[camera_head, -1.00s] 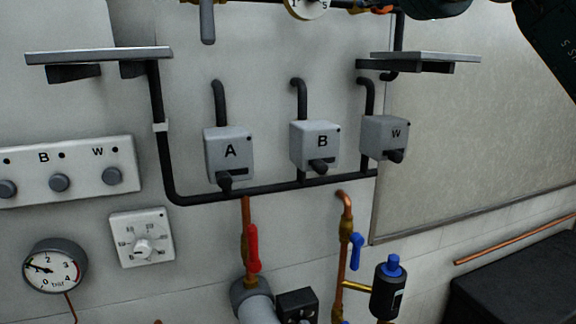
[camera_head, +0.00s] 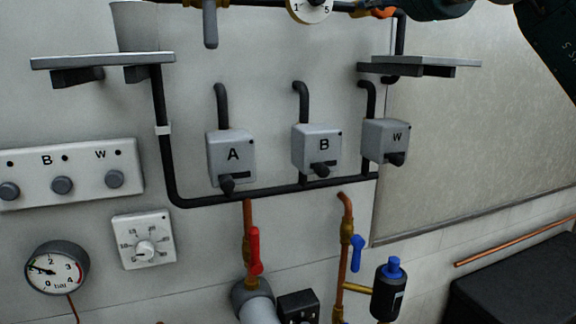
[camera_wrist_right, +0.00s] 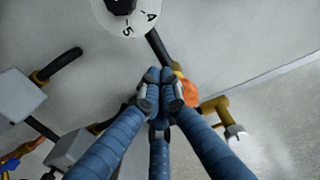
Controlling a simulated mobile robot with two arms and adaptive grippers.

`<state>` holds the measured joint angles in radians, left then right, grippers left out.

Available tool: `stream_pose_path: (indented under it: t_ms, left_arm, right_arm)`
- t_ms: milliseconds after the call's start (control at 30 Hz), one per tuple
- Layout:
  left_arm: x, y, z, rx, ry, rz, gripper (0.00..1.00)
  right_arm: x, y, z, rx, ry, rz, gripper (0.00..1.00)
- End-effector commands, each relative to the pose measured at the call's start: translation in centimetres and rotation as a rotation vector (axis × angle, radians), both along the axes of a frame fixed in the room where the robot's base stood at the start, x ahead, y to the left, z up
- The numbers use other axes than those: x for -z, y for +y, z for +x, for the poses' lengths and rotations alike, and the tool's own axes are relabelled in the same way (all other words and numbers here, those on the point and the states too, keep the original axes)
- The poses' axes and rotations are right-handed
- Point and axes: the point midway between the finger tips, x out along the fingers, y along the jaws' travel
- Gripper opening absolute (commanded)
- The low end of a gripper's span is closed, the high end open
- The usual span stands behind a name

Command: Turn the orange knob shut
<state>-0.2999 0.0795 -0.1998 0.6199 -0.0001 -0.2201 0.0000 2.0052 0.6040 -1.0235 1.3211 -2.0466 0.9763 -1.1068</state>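The orange knob (camera_head: 379,12) sits on the pipework at the top edge of the head view, right of a round white dial. In the right wrist view the orange knob (camera_wrist_right: 186,91) shows just behind and to the right of my fingertips, partly covered by them. My right gripper (camera_wrist_right: 160,88) has its blue-grey fingers drawn together, with no gap seen between the tips. The tips overlap the knob in the picture; whether they touch it I cannot tell. In the head view my right gripper (camera_head: 402,9) comes in from the upper right beside the knob. My left gripper is out of view.
The white numbered dial (camera_head: 309,9) is left of the knob; brass fittings (camera_wrist_right: 220,110) are close on its right. Below are a grey shelf (camera_head: 425,62), grey boxes A (camera_head: 231,152), B and W, black pipes, and a red lever (camera_head: 255,251). The right wall is bare.

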Motion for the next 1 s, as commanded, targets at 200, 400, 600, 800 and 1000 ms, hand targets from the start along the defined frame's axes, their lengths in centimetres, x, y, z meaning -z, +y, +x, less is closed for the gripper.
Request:
stream_pose_path:
  t_ms: [200,400,600,800,1000]
  left_arm:
    - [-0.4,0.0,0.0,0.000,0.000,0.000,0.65]
    - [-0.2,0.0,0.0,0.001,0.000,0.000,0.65]
    - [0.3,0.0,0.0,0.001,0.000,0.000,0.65]
    - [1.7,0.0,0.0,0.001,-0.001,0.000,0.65]
    - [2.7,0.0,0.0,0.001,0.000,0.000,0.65]
  right_arm:
    - [-0.4,-0.5,0.1,0.010,0.001,0.002,0.00]
    - [-0.4,0.0,-0.1,0.009,0.001,0.002,0.00]
    - [-0.3,0.2,-0.7,0.008,-0.002,0.003,0.00]
    - [-0.1,-0.5,-3.0,0.006,-0.003,0.001,0.00]
    - [-0.2,-1.2,-5.1,0.004,-0.003,0.001,0.00]
